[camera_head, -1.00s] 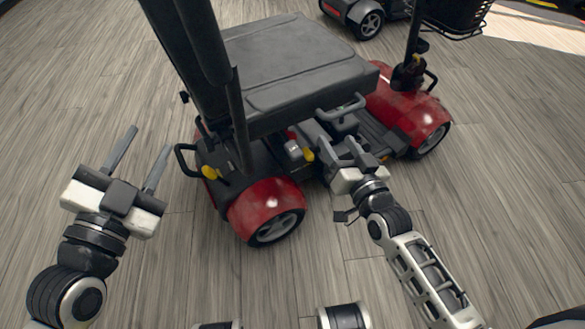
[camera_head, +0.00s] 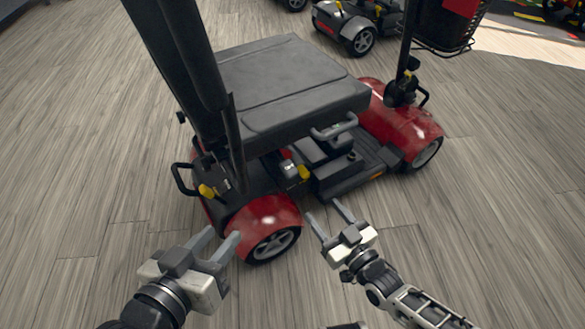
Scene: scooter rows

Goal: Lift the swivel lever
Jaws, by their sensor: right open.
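A red and black scooter stands in the middle with a wide grey seat (camera_head: 290,85). A yellow-tipped lever (camera_head: 304,172) sits lower, behind the red rear fender (camera_head: 268,215). My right gripper (camera_head: 327,211) is open and empty, below and apart from the handle, right of the rear wheel. My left gripper (camera_head: 219,237) is open and empty, with its fingers near the left side of the rear wheel; whether they touch it I cannot tell.
The scooter's black handle loop (camera_head: 183,180) and a second yellow lever (camera_head: 206,191) are at its rear left. Its basket (camera_head: 445,25) is at the front right. Another scooter (camera_head: 350,25) stands behind. The wooden floor is clear at left and right.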

